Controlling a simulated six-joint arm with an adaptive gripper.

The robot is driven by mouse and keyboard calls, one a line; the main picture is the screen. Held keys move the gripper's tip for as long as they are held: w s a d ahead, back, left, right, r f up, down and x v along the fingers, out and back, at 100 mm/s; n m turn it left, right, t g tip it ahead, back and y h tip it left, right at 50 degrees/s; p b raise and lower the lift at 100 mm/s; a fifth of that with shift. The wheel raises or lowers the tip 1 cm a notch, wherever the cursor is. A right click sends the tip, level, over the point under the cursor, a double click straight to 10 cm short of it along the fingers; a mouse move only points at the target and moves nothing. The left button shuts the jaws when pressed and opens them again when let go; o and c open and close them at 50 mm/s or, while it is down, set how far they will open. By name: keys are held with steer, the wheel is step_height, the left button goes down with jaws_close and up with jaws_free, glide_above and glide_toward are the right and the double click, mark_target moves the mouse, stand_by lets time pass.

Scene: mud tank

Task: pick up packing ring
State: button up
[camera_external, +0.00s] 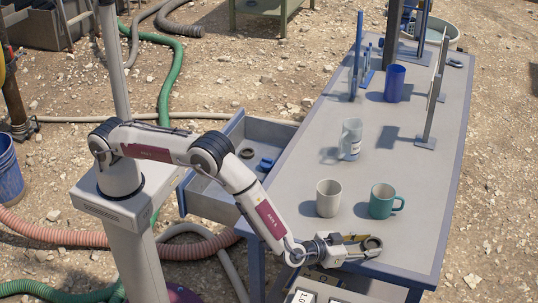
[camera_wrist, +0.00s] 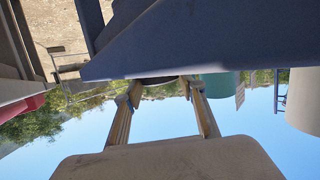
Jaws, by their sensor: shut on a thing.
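A dark packing ring (camera_external: 372,242) is at the near end of the grey workbench, at the tip of my gripper (camera_external: 360,246). My gripper reaches in low from the left and is shut on the ring. In the wrist view, the two tan fingers (camera_wrist: 163,92) stand on either side of a dark piece of the ring (camera_wrist: 158,80). Most of the ring is hidden there behind the bench edge. I cannot tell whether the ring still touches the bench top.
A white mug (camera_external: 328,199) and a teal mug (camera_external: 384,202) stand just behind the ring. A pale bottle (camera_external: 351,139) and a blue cup (camera_external: 394,84) stand farther back. An open drawer (camera_external: 206,199) juts out left, holding another dark ring (camera_external: 247,153) and blue parts (camera_external: 265,164).

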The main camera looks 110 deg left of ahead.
mark_target(371, 249)
steer(key=shift+r, duration=0.1)
step_height(371, 249, up, 10)
stand_by(0.7)
